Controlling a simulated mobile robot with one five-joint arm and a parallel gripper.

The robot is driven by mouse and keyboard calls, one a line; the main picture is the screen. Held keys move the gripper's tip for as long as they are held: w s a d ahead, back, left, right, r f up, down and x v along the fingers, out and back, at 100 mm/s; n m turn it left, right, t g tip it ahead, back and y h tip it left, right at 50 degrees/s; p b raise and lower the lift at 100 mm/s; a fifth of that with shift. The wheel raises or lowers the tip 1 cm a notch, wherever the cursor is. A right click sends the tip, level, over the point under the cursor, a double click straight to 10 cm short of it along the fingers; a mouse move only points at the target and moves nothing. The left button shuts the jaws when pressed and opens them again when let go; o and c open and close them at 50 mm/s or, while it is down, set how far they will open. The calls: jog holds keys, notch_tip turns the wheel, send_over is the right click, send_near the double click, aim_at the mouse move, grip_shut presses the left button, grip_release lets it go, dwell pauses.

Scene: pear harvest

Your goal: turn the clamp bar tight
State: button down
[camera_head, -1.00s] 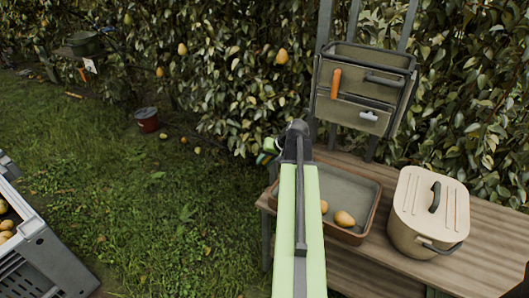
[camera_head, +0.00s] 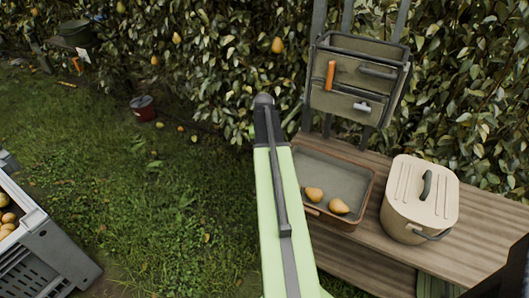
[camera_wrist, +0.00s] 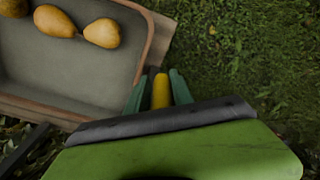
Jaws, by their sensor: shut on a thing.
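In the wrist view, the two green fingers of my gripper (camera_wrist: 160,92) are shut on a yellow bar (camera_wrist: 161,91). The bar stands between them, close beside the bench edge (camera_wrist: 160,42) and over the grass side. Its far end and what it joins to are hidden, and I cannot tell for certain that it is the clamp bar. In the head view, my raised green arm hides the gripper and the bar, and no clamp shows there.
A brown-rimmed tray (camera_head: 365,200) with pears (camera_head: 339,206) lies on the wooden bench (camera_head: 470,235). A lidded cream pot (camera_head: 400,215) stands right of it. A tool rack (camera_head: 335,100) rises behind. A grey crate (camera_head: 55,245) stands at lower left, with open grass between.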

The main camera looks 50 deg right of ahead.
jog(key=shift+w+a, duration=0.2)
jog(key=shift+w, duration=0.1)
jog(key=c, duration=1.3)
grip_release()
jog(key=shift+o, duration=0.2)
jog(key=shift+d, duration=0.1)
jog(key=shift+s, duration=0.1)
notch_tip(320, 180, up, 17)
jog(key=p, duration=1.7)
jog(key=shift+s+a+r, duration=0.2)
jog(key=shift+s+a, duration=0.1)
jog(key=shift+a, duration=0.1)
